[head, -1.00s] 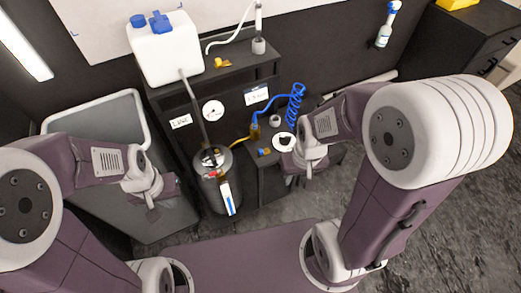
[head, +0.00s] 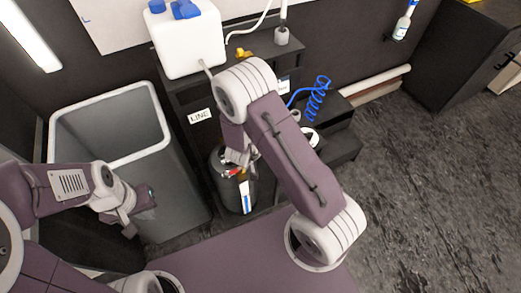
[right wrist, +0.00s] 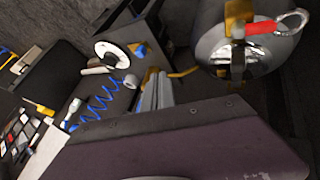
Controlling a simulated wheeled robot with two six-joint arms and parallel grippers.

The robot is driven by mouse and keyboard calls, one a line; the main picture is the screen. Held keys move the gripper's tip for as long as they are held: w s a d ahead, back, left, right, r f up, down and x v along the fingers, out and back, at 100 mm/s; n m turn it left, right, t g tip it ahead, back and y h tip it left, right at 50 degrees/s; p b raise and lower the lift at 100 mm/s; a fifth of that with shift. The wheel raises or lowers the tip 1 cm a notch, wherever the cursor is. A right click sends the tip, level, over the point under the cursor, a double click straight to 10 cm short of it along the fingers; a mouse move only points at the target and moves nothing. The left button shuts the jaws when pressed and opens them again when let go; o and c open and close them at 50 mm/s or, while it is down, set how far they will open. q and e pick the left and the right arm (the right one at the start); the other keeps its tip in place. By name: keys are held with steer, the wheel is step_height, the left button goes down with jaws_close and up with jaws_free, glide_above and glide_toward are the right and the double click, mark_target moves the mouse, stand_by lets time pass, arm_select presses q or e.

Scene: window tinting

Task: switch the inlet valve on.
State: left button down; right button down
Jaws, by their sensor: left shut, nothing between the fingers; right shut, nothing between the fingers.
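The dark pressure tank (head: 232,195) stands on the floor below the shelf, with a white-and-blue label on its side. A small red lever (head: 234,172) shows on its top. In the right wrist view the tank (right wrist: 205,48) is at the upper right, with the red lever (right wrist: 262,27) lying across its top beside a yellow fitting (right wrist: 238,12). I cannot tell for sure which part is the inlet valve. My right gripper (head: 238,157) is shut over the tank top, close to the lever and partly hidden; contact is unclear. My left gripper (head: 141,210) is shut and empty beside the grey bin.
The grey bin (head: 160,110) stands left of the tank. A white container (head: 188,45) with blue caps sits on the shelf. The floor (head: 430,180) at the right is open.

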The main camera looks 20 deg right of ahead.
steer(key=shift+s+a+f+n, duration=0.15)
steer(key=shift+s+f, duration=0.2)
steer(key=shift+f, duration=0.15)
steer(key=shift+s+a+f+n, duration=0.1)
steer(key=shift+s+f+n, duration=0.05)
steer(key=shift+s+f, duration=0.3)
steer(key=shift+w+f, duration=0.1)
steer(key=shift+w+d+f+b, duration=0.5)
steer(key=shift+w+d+f, duration=0.25)
steer(key=shift+d+f, duration=0.6)
steer(key=shift+w+d+f+b, duration=0.45)
steer(key=shift+w+d+f, duration=0.25)
steer(key=shift+d+f, duration=0.7)
steer(key=shift+w+d+f+b, duration=0.5)
steer(key=shift+w+d+f, duration=0.25)
steer(key=shift+d+f, duration=0.6)
steer(key=shift+d+r, duration=0.15)
